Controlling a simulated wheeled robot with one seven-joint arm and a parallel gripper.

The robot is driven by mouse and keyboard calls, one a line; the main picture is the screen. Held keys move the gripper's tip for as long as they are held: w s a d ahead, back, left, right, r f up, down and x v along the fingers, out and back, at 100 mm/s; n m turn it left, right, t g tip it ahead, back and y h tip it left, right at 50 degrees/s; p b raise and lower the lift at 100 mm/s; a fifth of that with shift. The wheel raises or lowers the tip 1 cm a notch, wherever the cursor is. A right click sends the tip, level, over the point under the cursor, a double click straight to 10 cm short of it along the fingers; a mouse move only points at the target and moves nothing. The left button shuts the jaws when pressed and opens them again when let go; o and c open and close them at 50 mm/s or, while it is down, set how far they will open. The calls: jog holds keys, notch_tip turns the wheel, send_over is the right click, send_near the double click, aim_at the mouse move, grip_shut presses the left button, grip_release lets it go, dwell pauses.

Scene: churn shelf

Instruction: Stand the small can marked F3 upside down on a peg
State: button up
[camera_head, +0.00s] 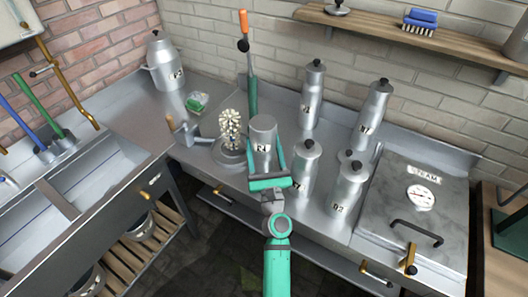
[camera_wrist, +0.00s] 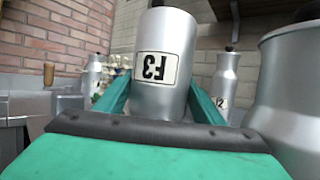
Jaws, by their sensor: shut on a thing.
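The small can marked F3 (camera_wrist: 162,75) is a plain metal cylinder. Its label is upside down in the wrist view, so the can is inverted. My gripper (camera_wrist: 160,108) is shut around it, with one green finger on each side. In the head view the can (camera_head: 263,135) is between the fingers of my gripper (camera_head: 265,165), above the steel counter. Its lower end is partly hidden by the gripper, and I cannot tell whether it touches anything. I cannot make out a bare peg clearly. A round metal disc (camera_head: 346,155) shows partly between the other cans.
Several tall cans with black knobs stand right of my gripper, including a near one (camera_head: 304,168) and one at the back (camera_head: 311,95). A bristled brush (camera_head: 230,128) stands close on the left. A steam chest (camera_head: 415,200) is at right.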

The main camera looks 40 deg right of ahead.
jog(key=shift+w+d+f, duration=0.15)
jog(key=shift+d+f, duration=0.05)
jog(key=shift+f, duration=1.6)
jog(key=o, duration=1.2)
jog(key=shift+f, duration=0.1)
jog(key=shift+c, duration=0.2)
